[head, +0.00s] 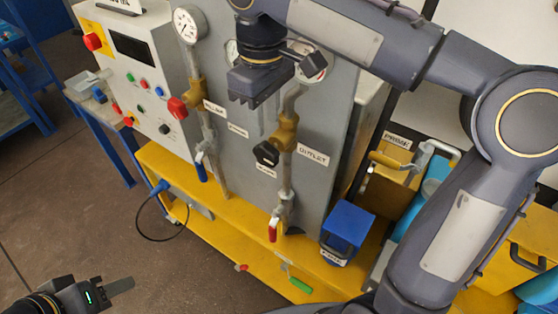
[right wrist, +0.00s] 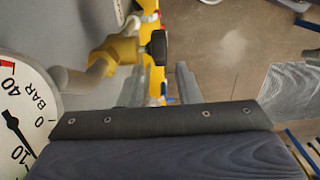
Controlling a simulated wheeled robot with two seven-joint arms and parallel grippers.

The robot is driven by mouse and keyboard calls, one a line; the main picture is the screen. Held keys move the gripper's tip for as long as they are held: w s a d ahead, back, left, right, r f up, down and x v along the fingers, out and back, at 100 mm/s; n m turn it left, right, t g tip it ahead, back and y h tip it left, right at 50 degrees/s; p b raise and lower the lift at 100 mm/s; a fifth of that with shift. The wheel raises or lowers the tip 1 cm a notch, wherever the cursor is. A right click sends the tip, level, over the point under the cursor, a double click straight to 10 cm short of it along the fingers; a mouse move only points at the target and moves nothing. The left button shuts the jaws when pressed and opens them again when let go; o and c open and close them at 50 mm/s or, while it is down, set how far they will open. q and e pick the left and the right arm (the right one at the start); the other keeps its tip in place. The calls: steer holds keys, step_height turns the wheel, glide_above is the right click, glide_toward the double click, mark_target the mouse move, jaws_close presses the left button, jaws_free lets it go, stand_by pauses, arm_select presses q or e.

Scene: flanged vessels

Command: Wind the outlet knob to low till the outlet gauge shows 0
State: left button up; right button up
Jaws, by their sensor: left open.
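The black outlet knob (head: 266,154) sits on a brass valve (head: 285,135) beside the OUTLET label (head: 313,156); the knob also shows in the right wrist view (right wrist: 158,46). My right gripper (head: 268,125) points down just above the knob, its fingers apart and empty; in the right wrist view the fingers (right wrist: 162,82) stand short of the knob. A gauge (right wrist: 22,105) is partly cut off in that view; its needle appears to point between 0 and 10. The outlet gauge (head: 314,66) is partly hidden in the head view. My left gripper (head: 105,292) is open and empty, low left.
A red knob (head: 178,108) and another gauge (head: 188,25) are on the left pipe. A red-handled valve (head: 272,230) is below the outlet knob. A blue box (head: 347,232) stands on the yellow base (head: 220,226). Floor at left is mostly clear.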

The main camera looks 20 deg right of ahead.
mark_target(266, 145)
step_height(266, 145, down, 8)
steer(key=shift+r, duration=0.25)
